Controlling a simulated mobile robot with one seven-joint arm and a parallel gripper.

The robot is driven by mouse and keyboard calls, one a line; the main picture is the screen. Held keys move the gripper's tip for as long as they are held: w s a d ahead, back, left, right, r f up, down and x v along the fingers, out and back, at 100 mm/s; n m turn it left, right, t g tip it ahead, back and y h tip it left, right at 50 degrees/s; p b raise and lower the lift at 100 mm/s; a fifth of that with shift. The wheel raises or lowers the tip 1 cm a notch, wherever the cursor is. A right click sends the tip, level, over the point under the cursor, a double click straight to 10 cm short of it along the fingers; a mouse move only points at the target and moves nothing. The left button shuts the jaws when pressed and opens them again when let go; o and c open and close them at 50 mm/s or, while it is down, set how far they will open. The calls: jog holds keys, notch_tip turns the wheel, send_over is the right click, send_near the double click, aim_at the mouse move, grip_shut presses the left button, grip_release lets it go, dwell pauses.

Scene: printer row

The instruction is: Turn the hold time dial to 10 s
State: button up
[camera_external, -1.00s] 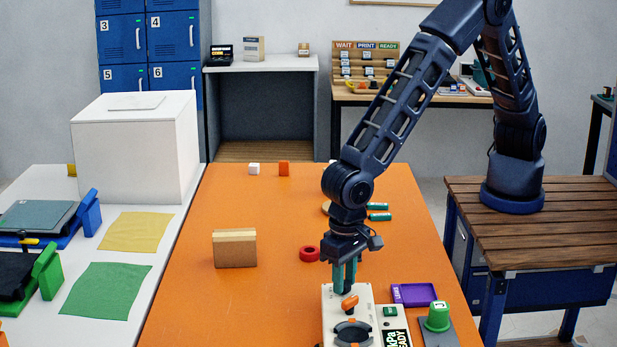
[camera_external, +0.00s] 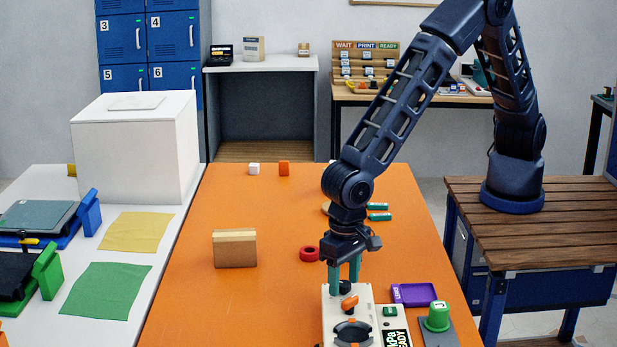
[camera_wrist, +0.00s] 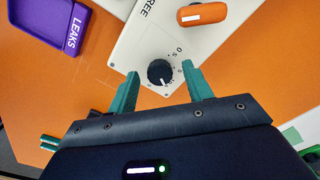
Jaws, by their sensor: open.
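The hold time dial (camera_wrist: 159,72) is a small black knob on the cream device (camera_wrist: 140,42). In the wrist view a white pointer mark shows on its lower side, and "0 s" and other scale marks are partly visible; the exact setting is hard to read. My gripper (camera_wrist: 160,69) is open, its teal fingers on either side of the dial and apart from it. In the external view my gripper (camera_external: 344,284) points down over the far end of the device (camera_external: 331,310), with the dial (camera_external: 345,287) between the fingers.
An orange knob (camera_external: 349,302) sits just in front of the dial on the same device. A purple tray (camera_external: 414,294) and a green button-like block (camera_external: 438,316) are to the right.

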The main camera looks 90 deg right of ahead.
aim_at(344, 283)
notch_tip(344, 283, up, 11)
dwell(0.5)
jog(key=s+d+r+n+t+y, duration=0.1)
jog(key=s+d+r+n, duration=0.15)
jog(key=d+r, duration=0.95)
jog(key=s+d+r+n+y, duration=0.1)
jog(key=s+d+r, duration=0.2)
jog(key=d+r, duration=0.85)
jog(key=s+d+n+t+h, duration=0.2)
jog(key=s+d+n+t, duration=0.1)
jog(key=s+d, duration=2)
jog(key=shift+s+d+f+n+t, duration=0.3)
jog(key=shift+f+n, duration=0.1)
jog(key=shift+n, duration=0.45)
